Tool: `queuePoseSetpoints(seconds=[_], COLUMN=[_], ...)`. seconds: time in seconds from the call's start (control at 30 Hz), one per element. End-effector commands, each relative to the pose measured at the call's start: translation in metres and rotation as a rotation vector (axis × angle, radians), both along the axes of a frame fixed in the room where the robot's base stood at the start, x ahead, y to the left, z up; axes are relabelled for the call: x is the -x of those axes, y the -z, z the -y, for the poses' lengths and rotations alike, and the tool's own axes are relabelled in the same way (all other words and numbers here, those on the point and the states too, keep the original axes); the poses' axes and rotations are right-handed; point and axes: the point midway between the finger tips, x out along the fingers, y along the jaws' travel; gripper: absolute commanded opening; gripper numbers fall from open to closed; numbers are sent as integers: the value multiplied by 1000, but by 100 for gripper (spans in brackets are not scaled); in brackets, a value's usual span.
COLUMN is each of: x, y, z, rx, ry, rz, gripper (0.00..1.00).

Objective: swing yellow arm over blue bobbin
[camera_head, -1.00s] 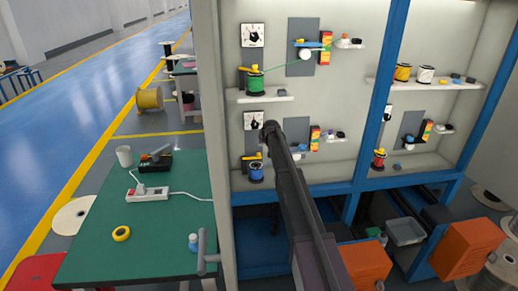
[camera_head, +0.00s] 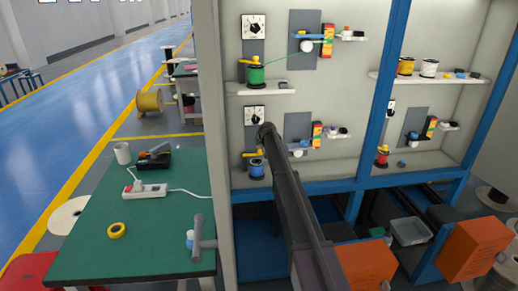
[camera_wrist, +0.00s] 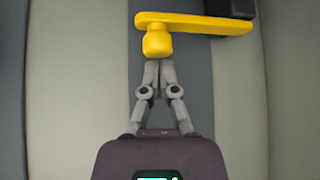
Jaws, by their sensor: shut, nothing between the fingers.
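The yellow arm (camera_wrist: 205,23) lies across the top of the wrist view, with a rounded knob hanging at its left end and its right end by a black block. My gripper (camera_wrist: 158,63) is shut and empty, its fingertips just below the knob; I cannot tell whether they touch it. In the head view the yellow arm (camera_head: 252,154) sits just above the blue bobbin (camera_head: 257,168) on the lower left shelf; it appears to reach at least partly over it. The bobbin is not visible in the wrist view. My gripper is not distinguishable in the head view.
A green bobbin (camera_head: 256,73) stands on the shelf (camera_head: 275,88) above. A dial (camera_head: 254,115) is mounted above the blue bobbin. A blue post (camera_head: 381,90) divides the bays. A green table (camera_head: 150,255) stands at left.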

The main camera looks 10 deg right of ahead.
Motion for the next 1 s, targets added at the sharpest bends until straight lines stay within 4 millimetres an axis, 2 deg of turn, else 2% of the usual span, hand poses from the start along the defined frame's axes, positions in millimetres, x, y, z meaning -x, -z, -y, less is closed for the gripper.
queuePoseSetpoints(seconds=[0.2, 0.63, 0.67, 1.0], x=[-8, -10, -10, -8], y=[11, 12, 12, 12], z=[-1, -1, -8, 10], rx=[0, 1, 1, 1], ry=[0, 1, -2, 28], rz=[0, 0, 0, 0], gripper=[0, 0, 0, 0])
